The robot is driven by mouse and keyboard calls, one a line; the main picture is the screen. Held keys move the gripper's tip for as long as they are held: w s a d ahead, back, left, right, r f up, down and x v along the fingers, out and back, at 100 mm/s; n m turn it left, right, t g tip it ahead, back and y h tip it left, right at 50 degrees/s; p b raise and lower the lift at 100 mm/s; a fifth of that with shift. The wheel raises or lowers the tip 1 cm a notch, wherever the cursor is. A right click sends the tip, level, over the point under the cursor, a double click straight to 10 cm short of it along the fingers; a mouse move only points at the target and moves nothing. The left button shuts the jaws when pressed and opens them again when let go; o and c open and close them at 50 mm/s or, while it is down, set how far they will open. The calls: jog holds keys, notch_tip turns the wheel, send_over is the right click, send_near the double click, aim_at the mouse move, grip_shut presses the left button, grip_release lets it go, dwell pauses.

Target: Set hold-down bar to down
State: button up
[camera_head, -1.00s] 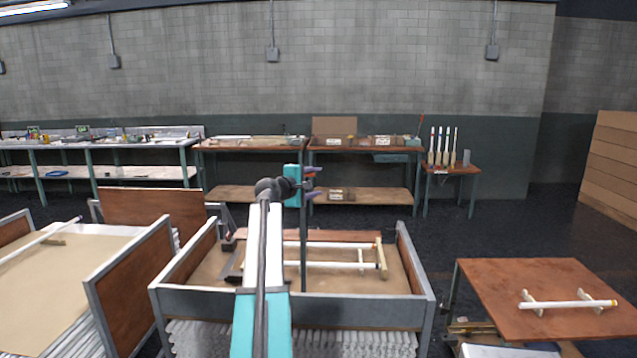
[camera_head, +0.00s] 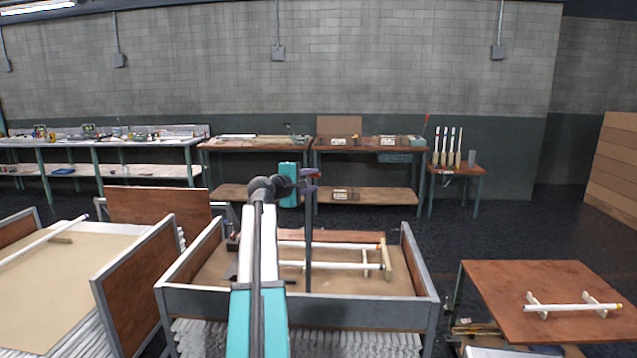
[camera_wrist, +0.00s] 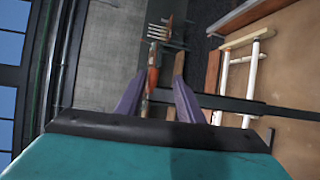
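The hold-down bar (camera_head: 308,240) is a thin dark bar standing upright over the crate, so it is raised. Its foot is near the crate floor, partly hidden by my arm. In the wrist view the bar (camera_wrist: 235,104) runs from the right edge towards the space by my fingertips. My gripper (camera_head: 311,181) is at the bar's upper end. Its purple fingers are spread apart in the wrist view (camera_wrist: 155,95), so it is open. The fingers are spaced along the bar's length. I cannot tell whether either touches it.
White tubes (camera_head: 335,265) lie on a wooden rack inside the metal-framed crate (camera_head: 295,301). A second crate (camera_head: 127,287) stands left. A low brown table (camera_head: 500,285) with another tube is at right. Workbenches line the back wall. Dark floor is open behind the low table.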

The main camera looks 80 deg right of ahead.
jog(key=w+a, duration=0.2)
jog(key=shift+w+r, duration=0.35)
jog(key=shift+r, duration=0.05)
jog(key=v, duration=0.2)
jog(key=r+p+v, duration=0.1)
jog(key=v, duration=0.1)
jog(key=shift+a, duration=0.2)
dwell(0.4)
dwell(0.6)
